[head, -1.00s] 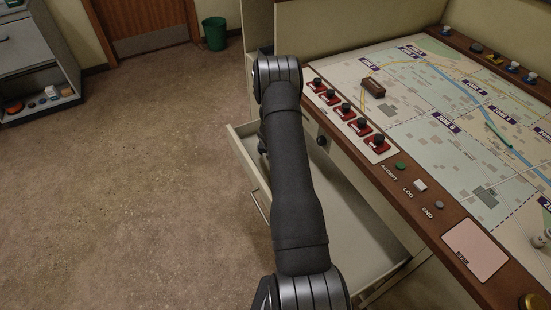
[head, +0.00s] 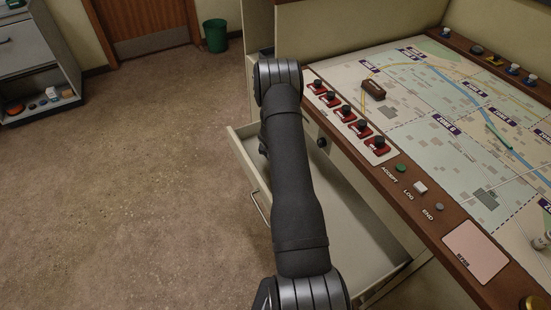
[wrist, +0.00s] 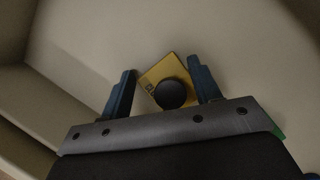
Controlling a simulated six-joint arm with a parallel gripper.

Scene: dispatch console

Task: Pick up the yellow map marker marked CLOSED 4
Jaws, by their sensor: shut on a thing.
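In the wrist view, a yellow map marker (wrist: 153,76) with a round black knob sits between the two blue fingers of my gripper (wrist: 164,66). The fingers are shut on its yellow plate. Dark lettering shows on the plate's left side, but most is hidden by the knob and I cannot read it. The marker is in a pale drawer, close to its floor (wrist: 90,45); I cannot tell whether it touches it. In the head view, the gripper and marker are hidden behind my arm.
The open drawer (head: 345,235) lies below the console's wooden edge (head: 410,205). Several red markers (head: 361,129) with black knobs stand along that edge. A brown block (head: 373,90) lies on the map. A sliver of something green (wrist: 278,131) shows beside my gripper in the wrist view.

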